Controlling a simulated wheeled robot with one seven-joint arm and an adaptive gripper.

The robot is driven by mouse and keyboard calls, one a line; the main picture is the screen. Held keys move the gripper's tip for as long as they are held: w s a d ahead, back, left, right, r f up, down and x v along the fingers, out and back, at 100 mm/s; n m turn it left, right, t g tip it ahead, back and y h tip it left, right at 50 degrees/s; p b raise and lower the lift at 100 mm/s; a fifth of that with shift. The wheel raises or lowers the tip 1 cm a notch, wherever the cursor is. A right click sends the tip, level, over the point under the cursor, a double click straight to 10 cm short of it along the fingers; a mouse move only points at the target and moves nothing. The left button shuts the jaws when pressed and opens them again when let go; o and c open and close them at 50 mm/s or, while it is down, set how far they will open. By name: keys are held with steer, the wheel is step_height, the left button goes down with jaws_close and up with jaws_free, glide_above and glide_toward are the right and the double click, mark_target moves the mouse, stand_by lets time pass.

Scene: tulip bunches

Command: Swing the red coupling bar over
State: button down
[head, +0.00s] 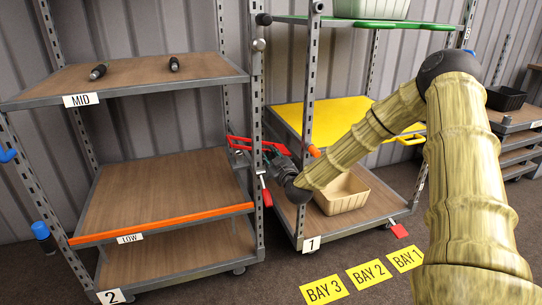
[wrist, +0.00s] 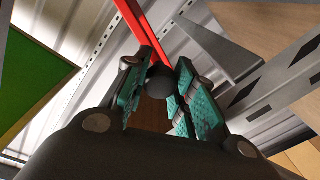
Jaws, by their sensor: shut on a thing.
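The red coupling bar (head: 241,140) lies near level in the gap between trolley 2 and trolley 1 in the head view, partly hidden by a post and my gripper. In the wrist view the red bar (wrist: 133,18) runs up and away from between my fingers. My gripper (head: 240,154) is at the bar, beside the right post of trolley 2. In the wrist view my gripper (wrist: 162,88) has its teal pads on either side of a dark round knob, shut on the bar's end. The far end of the bar is hard to make out.
Trolley 2's middle shelf (head: 150,72) holds two dark objects. Its low shelf (head: 150,190) has an orange front edge. Trolley 1 has a yellow shelf (head: 340,115) and a cream crate (head: 342,196) below. A red handle (head: 266,197) hangs on trolley 2's post. Floor labels (head: 323,289) lie in front.

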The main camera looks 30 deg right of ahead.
steer(key=shift+f+n, duration=0.45)
steer(key=shift+n, duration=0.05)
steer(key=c, duration=1.4)
jaws_free()
steer(key=shift+s, duration=0.1)
steer(key=s, duration=0.4)
steer(key=s+a, duration=0.1)
steer(key=s, duration=0.2)
steer(key=s+a, duration=0.1)
steer(key=s, duration=0.3)
steer(key=shift+s+a, duration=0.1)
steer(key=shift+s, duration=0.2)
